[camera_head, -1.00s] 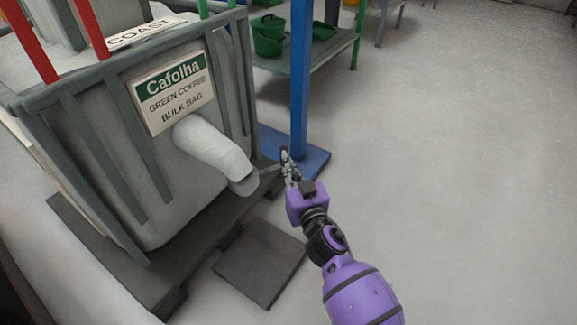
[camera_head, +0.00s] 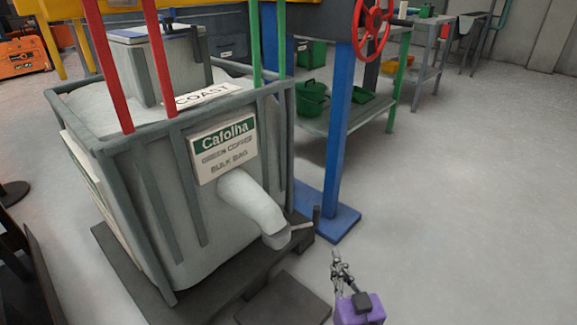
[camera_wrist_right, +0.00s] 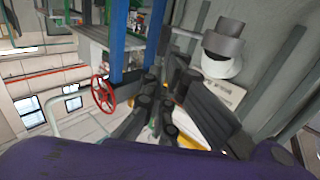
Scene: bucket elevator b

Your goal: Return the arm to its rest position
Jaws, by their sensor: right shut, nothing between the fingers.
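My right gripper (camera_head: 340,262) shows at the bottom of the head view, just right of the bulk bag's spout, with only its purple wrist and dark fingers in view. It is shut with nothing in it and stands apart from the spout. The wrist view shows its dark fingers (camera_wrist_right: 150,112) close up. My left gripper is not in view.
The coffee bulk bag (camera_head: 180,235) stands in a grey frame on a dark pallet, its white spout (camera_head: 250,205) pointing down right. A blue post (camera_head: 337,130), a red handwheel (camera_head: 372,25) and a shelf with a green bucket (camera_head: 312,98) stand behind. The floor (camera_head: 470,200) at right is clear.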

